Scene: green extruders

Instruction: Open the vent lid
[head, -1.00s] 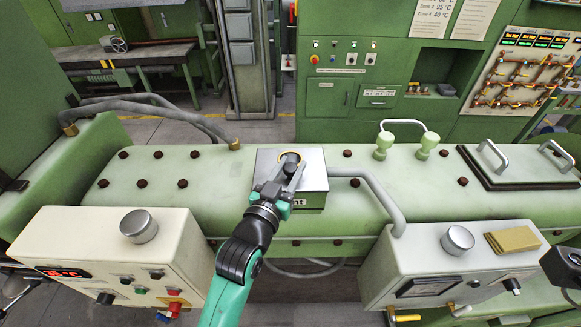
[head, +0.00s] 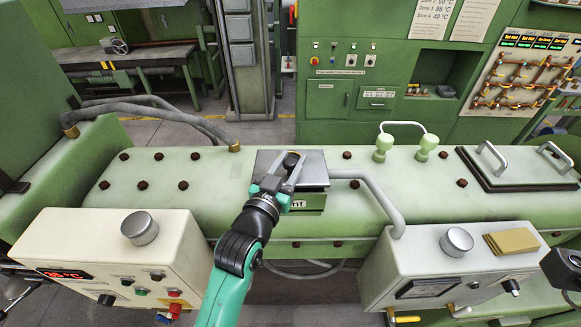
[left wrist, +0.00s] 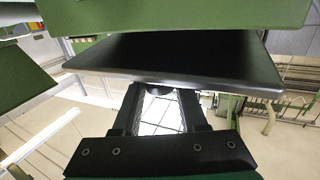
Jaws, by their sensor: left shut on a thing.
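The vent lid (head: 316,168) is a grey metal plate on top of a small green box (head: 312,204) whose label is partly covered, with "nt" showing. It has a dark round knob (head: 291,160). My left gripper (head: 283,172) comes from the front and is shut on the knob. In the left wrist view, the lid's dark surface (left wrist: 180,58) lies just beyond the fingertips (left wrist: 160,92), with the knob partly hidden between them. The lid looks slightly tilted on the box; how wide any gap is cannot be told. My right gripper is not in view.
A curved grey pipe (head: 376,195) runs close to the box's right side. Two pale green knobs (head: 384,148) and a handled hatch (head: 518,168) are further right. Control boxes stand at front left (head: 115,250) and front right (head: 455,262). Bolts dot the green casing.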

